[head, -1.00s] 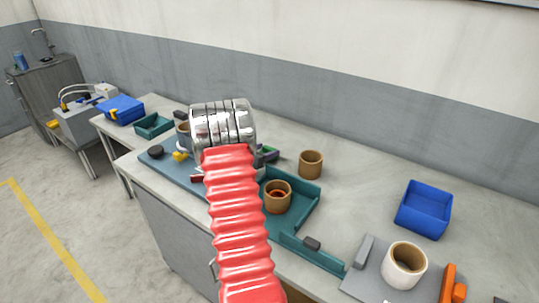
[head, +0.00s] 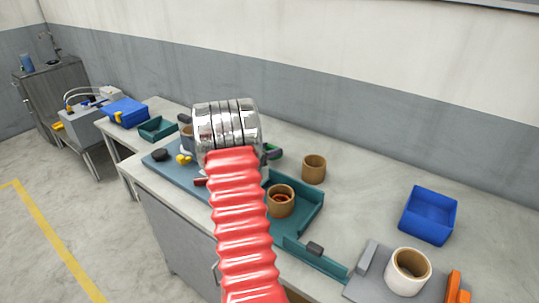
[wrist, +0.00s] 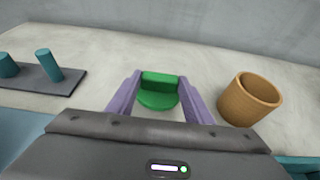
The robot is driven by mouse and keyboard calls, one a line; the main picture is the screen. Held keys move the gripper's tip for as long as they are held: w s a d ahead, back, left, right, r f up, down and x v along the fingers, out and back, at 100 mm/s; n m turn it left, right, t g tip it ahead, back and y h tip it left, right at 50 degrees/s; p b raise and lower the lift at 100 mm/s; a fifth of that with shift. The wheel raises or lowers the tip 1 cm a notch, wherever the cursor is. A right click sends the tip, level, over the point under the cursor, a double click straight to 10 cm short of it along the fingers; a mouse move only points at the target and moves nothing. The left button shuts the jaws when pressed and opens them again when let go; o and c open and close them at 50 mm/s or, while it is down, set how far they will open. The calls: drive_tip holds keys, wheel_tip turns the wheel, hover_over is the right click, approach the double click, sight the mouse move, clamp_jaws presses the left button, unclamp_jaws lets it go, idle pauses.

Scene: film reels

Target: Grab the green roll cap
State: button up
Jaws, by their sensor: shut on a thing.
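The green roll cap (wrist: 158,90), a round disc with a raised block grip, shows in the middle of the wrist view, between the two purple fingers. My gripper (wrist: 159,88) is shut on it. My own arm hides most of the gripper there. Whether the cap still touches the bench is unclear.
A tan cardboard roll (wrist: 250,99) stands close right of the gripper. A dark plate with teal pegs (wrist: 48,66) lies left. In the head view, a teal tray (head: 312,207) holds another roll (head: 281,204), and a blue bin (head: 428,214) stands right.

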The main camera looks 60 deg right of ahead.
wheel_tip(320, 180, up, 7)
drive_tip(key=shift+r, duration=0.15)
idle(0.6)
